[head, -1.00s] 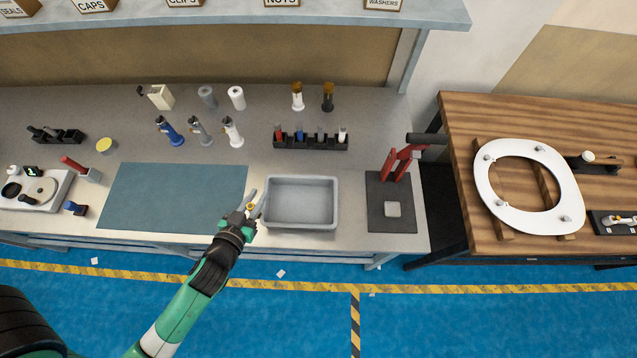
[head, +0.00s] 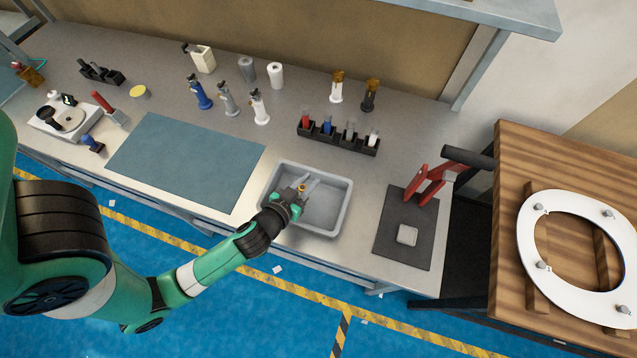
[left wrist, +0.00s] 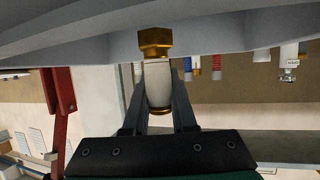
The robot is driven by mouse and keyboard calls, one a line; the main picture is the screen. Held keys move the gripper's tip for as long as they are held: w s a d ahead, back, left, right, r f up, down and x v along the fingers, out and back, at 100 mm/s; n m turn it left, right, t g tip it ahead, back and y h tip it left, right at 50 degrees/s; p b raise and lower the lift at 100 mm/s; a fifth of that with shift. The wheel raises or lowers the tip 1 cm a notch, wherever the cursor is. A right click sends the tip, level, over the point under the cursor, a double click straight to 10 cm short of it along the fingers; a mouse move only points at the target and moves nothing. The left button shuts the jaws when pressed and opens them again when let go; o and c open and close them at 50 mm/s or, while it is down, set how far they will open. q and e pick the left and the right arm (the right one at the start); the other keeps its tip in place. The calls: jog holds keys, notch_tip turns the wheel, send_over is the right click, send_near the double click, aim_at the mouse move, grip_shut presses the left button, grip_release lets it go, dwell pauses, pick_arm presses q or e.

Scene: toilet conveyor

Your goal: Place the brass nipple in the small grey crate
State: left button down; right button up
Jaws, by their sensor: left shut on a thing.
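The small grey crate (head: 333,222) stands on the bench near its front edge and looks empty apart from my gripper over it. My left gripper (head: 305,188) is over the left part of the crate, shut on the brass nipple (head: 302,187). In the left wrist view the nipple (left wrist: 155,42) shows a brass hex end, a pale middle and a brass rim, held between the two fingers (left wrist: 157,95). The crate's grey wall (left wrist: 220,40) lies close across that view. Whether the nipple touches the crate I cannot tell. My right gripper is not in view.
A blue-grey mat (head: 186,160) lies left of the crate. A black rack (head: 338,138) with several bottles stands behind it. A dark pad (head: 408,232) with a red tool (head: 430,183) is to the right. A white toilet seat (head: 533,225) lies on a wooden table.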

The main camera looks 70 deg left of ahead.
pick_arm(q)
jog(key=f+b, duration=0.1)
jog(key=f, duration=0.1)
jog(key=w+f+b, duration=0.1)
jog(key=f+b, duration=0.1)
jog(key=shift+d+f+b, duration=0.1)
jog(key=shift+b, duration=0.2)
jog(key=shift+s, duration=0.3)
jog(key=shift+w, duration=0.15)
jog(key=c, duration=0.7)
grip_release()
